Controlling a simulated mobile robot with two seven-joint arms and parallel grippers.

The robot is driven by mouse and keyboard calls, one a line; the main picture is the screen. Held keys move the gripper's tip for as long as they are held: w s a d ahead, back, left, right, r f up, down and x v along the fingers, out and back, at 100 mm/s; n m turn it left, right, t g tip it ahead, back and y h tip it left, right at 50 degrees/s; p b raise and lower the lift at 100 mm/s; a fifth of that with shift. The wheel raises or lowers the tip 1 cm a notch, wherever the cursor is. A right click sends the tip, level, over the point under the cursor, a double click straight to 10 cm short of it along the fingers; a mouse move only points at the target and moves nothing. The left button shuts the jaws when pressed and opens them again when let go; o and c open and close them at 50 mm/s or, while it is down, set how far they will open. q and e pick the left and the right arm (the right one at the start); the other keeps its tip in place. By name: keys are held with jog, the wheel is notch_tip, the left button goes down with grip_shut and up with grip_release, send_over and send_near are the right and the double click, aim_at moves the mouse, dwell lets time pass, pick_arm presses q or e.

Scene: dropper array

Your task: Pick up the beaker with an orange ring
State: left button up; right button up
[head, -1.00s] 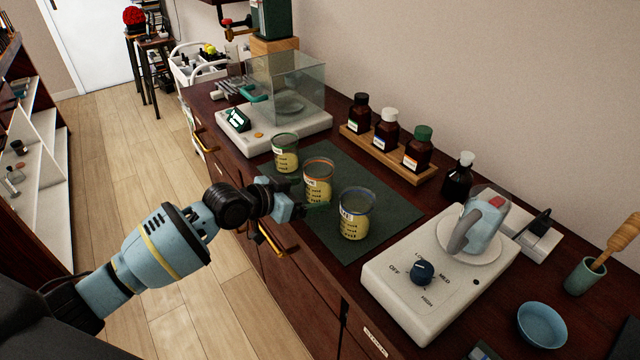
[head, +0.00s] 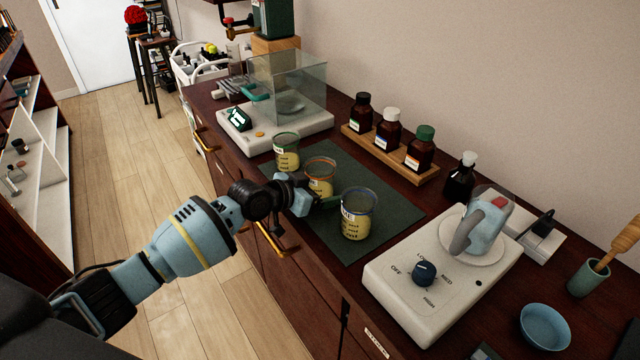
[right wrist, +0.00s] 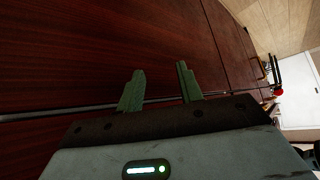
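The beaker with an orange ring (head: 320,168) stands upright on the dark green mat (head: 390,212), between a green-ringed beaker (head: 287,152) and a blue-ringed beaker (head: 357,214). All three have yellow labelled fronts. My left gripper (head: 314,194) is low at the orange-ringed beaker's near side and covers its lower part. Its fingers look spread, one green finger showing at the beaker's right, beside the blue-ringed beaker; whether they touch is hidden. My right gripper (right wrist: 160,88) is open and empty, before dark red wood in the right wrist view.
A balance with a glass case (head: 285,120) stands behind the beakers. A rack of brown bottles (head: 390,150) is along the wall. A white hot plate (head: 420,305) is at the right. The mat's right part is clear.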

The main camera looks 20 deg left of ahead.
pick_arm(q)
jog(key=c, duration=1.1)
jog(key=shift+r, duration=0.2)
jog(key=shift+c, duration=0.2)
notch_tip(320, 180, up, 9)
jog(key=shift+r+p, duration=0.2)
jog(key=shift+p, duration=0.15)
jog(key=shift+r, duration=0.15)
